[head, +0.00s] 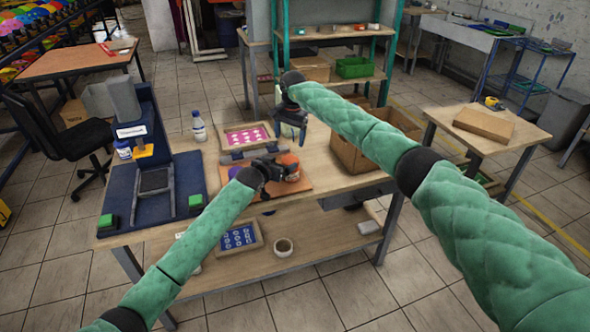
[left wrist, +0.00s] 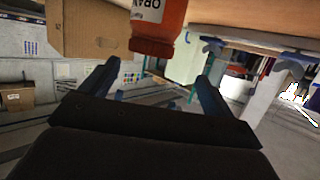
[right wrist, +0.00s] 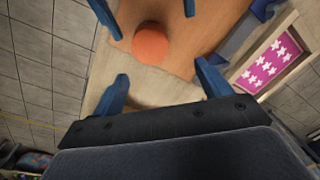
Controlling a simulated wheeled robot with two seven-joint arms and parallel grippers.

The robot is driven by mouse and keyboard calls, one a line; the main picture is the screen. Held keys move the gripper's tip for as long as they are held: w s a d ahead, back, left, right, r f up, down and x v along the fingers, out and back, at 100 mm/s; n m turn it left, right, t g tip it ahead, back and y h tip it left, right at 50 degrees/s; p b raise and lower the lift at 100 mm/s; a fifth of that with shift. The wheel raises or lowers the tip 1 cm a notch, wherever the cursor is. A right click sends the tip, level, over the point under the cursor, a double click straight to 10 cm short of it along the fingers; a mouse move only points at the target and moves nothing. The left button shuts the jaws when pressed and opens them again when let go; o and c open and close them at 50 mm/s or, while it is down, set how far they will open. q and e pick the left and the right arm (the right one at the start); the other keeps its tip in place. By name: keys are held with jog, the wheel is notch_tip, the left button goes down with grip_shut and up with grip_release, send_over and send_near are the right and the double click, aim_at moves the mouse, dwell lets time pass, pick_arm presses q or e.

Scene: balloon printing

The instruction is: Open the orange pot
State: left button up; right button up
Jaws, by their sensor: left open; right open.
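The orange pot (head: 289,161) stands on the brown board on the worktable; its label reading "ORAN" (left wrist: 152,8) shows in the left wrist view. Its round orange lid (right wrist: 151,43) is seen from above in the right wrist view, on the pot. My left gripper (head: 272,172) is open at the pot's side; in the left wrist view the pot lies between the lines of its fingers (left wrist: 158,68), apparently not gripped. My right gripper (head: 291,133) is open and empty above and behind the pot, its fingers (right wrist: 163,80) pointing down toward the lid.
A pink star-patterned screen frame (head: 247,136) lies behind the board. A blue press (head: 153,180) stands on the left of the table, with a white bottle (head: 198,127) near it. A cardboard box (head: 372,140) stands at the right. A lower shelf holds another frame and a tape roll (head: 283,246).

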pick_arm(q)
jog(key=f, duration=0.1)
jog(key=s+f, duration=0.1)
jog(key=f, duration=0.1)
jog(key=shift+s+d+g, duration=0.3)
jog(key=shift+s+d, duration=0.05)
jog(key=shift+d, duration=0.05)
pick_arm(e)
jog(key=shift+s+d+f+n+h, duration=0.1)
jog(key=shift+s+f+n+h, duration=0.25)
jog(key=shift+s, duration=0.25)
pick_arm(q)
jog(key=shift+w+d+f, duration=0.1)
jog(key=shift+d+f, duration=0.05)
jog(key=shift+f, duration=0.05)
jog(key=shift+x, duration=3.65)
pick_arm(e)
jog(key=shift+f, duration=0.1)
pick_arm(q)
jog(key=shift+c, duration=0.5)
